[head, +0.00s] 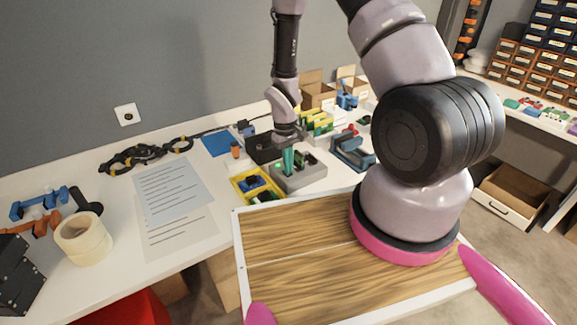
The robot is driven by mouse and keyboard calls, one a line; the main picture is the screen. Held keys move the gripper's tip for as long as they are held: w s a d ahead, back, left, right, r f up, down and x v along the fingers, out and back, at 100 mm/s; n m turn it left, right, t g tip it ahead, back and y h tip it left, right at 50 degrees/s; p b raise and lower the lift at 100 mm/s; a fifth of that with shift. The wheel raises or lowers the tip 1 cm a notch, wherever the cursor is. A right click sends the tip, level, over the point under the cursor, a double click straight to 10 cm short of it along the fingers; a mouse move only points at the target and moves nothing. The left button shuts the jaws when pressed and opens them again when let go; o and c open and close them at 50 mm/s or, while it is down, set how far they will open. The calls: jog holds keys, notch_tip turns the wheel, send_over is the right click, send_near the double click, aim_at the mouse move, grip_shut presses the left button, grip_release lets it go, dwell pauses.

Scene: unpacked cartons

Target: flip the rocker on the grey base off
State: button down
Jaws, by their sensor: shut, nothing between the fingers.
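The grey base (303,179) is a small box on the white table, near its front edge and just beyond my wooden deck. A small green spot (278,166) shows on its top left part. My gripper (288,172) points down over the left part of the base, with its teal fingers together and nothing held. The fingertips are at or just above the top of the base; I cannot tell whether they touch. The rocker itself is not clear, as it is small and partly behind the fingers.
A yellow tray (240,191) with blue and green parts sits left of the base. A blue-grey clamp-like tool (352,152) stands to the right. A blue square (216,144), cables (140,154), paper sheets (172,190) and a tape roll (83,238) lie further left.

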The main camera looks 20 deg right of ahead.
jog(key=shift+s+d+f, duration=0.1)
jog(key=shift+s+f, duration=0.3)
jog(key=shift+f, duration=0.05)
jog(key=shift+w, duration=0.1)
jog(key=shift+w+a+r, duration=0.1)
jog(key=shift+w+a, duration=0.2)
jog(key=shift+w, duration=0.55)
jog(key=shift+r, duration=0.1)
jog(key=shift+w+a+r, duration=0.1)
jog(key=shift+w+r, duration=0.1)
jog(key=shift+r, duration=0.1)
notch_tip(320, 180, up, 14)
jog(key=w, duration=0.1)
jog(key=shift+f, duration=0.25)
